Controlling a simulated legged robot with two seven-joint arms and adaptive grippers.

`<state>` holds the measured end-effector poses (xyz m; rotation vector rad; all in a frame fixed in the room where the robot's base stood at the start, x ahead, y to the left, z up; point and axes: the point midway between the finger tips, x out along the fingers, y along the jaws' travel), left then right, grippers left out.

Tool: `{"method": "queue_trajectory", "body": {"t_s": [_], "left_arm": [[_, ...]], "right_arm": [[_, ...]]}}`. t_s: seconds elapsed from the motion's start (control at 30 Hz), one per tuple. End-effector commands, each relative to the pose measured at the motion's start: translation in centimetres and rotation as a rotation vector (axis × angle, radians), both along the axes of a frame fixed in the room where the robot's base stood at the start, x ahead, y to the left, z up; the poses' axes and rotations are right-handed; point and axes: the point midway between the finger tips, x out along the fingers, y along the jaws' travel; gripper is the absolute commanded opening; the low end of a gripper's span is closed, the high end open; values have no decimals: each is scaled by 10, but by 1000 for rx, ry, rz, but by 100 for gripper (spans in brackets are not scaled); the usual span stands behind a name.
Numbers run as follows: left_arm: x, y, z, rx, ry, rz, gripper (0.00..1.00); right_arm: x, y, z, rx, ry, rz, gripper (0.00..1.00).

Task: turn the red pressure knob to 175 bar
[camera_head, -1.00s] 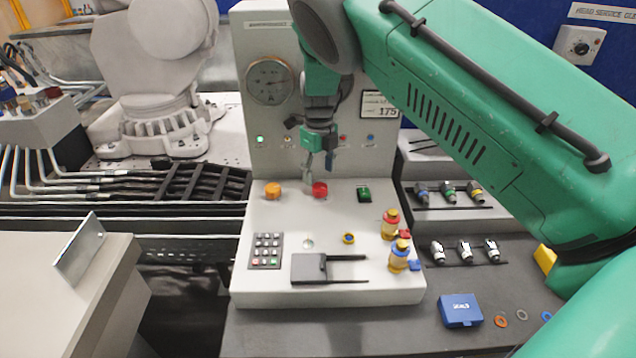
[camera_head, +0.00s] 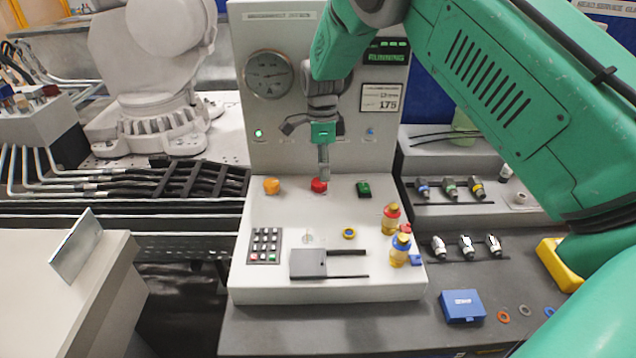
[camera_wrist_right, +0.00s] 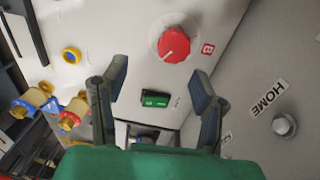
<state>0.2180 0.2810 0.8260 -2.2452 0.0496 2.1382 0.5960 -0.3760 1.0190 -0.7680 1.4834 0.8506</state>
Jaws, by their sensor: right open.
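The red pressure knob (camera_head: 318,185) stands on the grey console's sloped panel, between an orange button and a green switch. In the right wrist view the knob (camera_wrist_right: 174,44) shows a white pointer line and lies ahead of the fingers, apart from them. My right gripper (camera_head: 323,170) hangs just above the knob and partly covers it in the head view. In the wrist view its fingers (camera_wrist_right: 158,100) are spread with nothing between them. A pressure gauge (camera_head: 268,74) is on the upright panel, its reading too small to tell. A sign (camera_head: 380,98) reads 175. My left gripper is not visible.
The orange button (camera_head: 272,186) and green rocker switch (camera_head: 363,188) flank the knob closely. Red, yellow and blue fittings (camera_head: 391,218) stand at the panel's right. A keypad (camera_head: 265,246) and grey plate (camera_head: 308,263) lie in front.

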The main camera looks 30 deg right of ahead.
Motion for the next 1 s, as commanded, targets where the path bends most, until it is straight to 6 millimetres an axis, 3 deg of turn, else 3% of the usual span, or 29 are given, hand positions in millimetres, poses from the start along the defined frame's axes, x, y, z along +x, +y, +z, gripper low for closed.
{"method": "queue_trajectory", "body": {"t_s": [0.2,0.43,0.67,1.0], "left_arm": [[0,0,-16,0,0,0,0],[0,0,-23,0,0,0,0],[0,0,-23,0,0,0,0],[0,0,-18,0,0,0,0]], "right_arm": [[2,2,2,52,-25,653,54],[12,3,14,49,-68,1137,54],[14,3,11,43,-76,1259,54],[14,3,-41,44,-74,1255,54]]}}
